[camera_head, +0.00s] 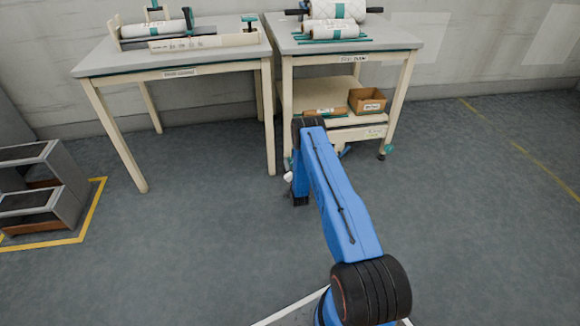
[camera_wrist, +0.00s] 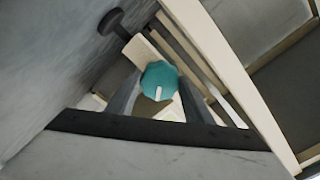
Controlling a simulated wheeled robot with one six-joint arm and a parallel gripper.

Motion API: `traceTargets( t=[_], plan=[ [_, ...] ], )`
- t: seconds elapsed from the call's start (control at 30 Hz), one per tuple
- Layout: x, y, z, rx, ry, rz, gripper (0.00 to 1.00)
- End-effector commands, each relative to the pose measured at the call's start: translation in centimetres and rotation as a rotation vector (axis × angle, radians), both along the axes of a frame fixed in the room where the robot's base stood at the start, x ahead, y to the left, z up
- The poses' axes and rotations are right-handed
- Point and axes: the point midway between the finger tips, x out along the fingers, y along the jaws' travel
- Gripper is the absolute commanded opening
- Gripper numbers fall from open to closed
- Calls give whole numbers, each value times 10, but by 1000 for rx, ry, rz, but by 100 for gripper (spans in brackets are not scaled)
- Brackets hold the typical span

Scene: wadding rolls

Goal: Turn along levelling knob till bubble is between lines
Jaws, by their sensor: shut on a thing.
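A teal, many-sided knob (camera_wrist: 160,78) with a white pointer mark shows in the wrist view. My gripper (camera_wrist: 159,92) has one grey finger on each side of it and is shut on it. In the head view my gripper is low by the near left leg of the right-hand stand (camera_head: 286,95), mostly hidden by my blue arm, and the held knob cannot be made out. Another teal knob (camera_head: 388,148) shows low by the stand's right leg. I cannot make out a bubble or its lines in either view.
The stand's lower shelf holds a cardboard box (camera_head: 367,101); wrapped rolls (camera_head: 335,10) lie on its top. A table (camera_head: 170,58) with a roll stands left. A grey rack (camera_head: 40,185) sits inside yellow floor lines. The floor at right is clear.

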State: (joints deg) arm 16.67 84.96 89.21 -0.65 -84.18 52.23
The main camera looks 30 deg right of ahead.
Motion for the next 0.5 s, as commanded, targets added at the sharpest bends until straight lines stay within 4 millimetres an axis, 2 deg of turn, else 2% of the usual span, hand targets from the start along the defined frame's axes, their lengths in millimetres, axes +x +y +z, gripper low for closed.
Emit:
traceTargets(
  t=[0.5],
  plan=[
    [-1,-1,-1,70,-19,-2,24]
  ],
)
